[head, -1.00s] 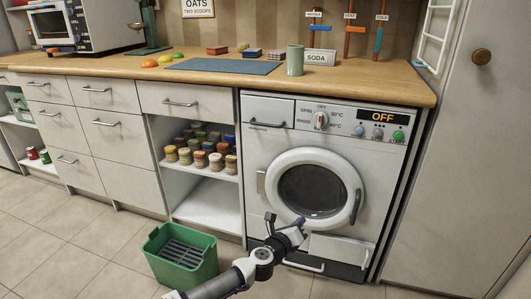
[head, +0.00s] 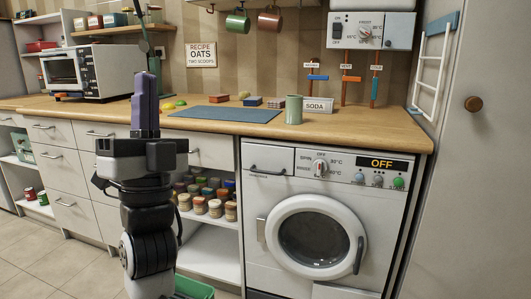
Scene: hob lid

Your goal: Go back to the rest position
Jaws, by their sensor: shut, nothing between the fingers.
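My gripper (head: 147,85) is raised upright at the left of the head view, in front of the counter and drawers. Its purple-grey fingers point up and are together, with nothing between them. The fingers overlap the picture of the counter's back edge and the wall. My arm below it hides part of the drawers and the open shelf.
A washing machine (head: 258,205) with a shut round door stands under the wooden counter (head: 330,130). On the counter are a blue mat (head: 225,114), a green cup (head: 293,109) and a microwave (head: 100,72). A green bin (head: 195,289) sits low, partly hidden.

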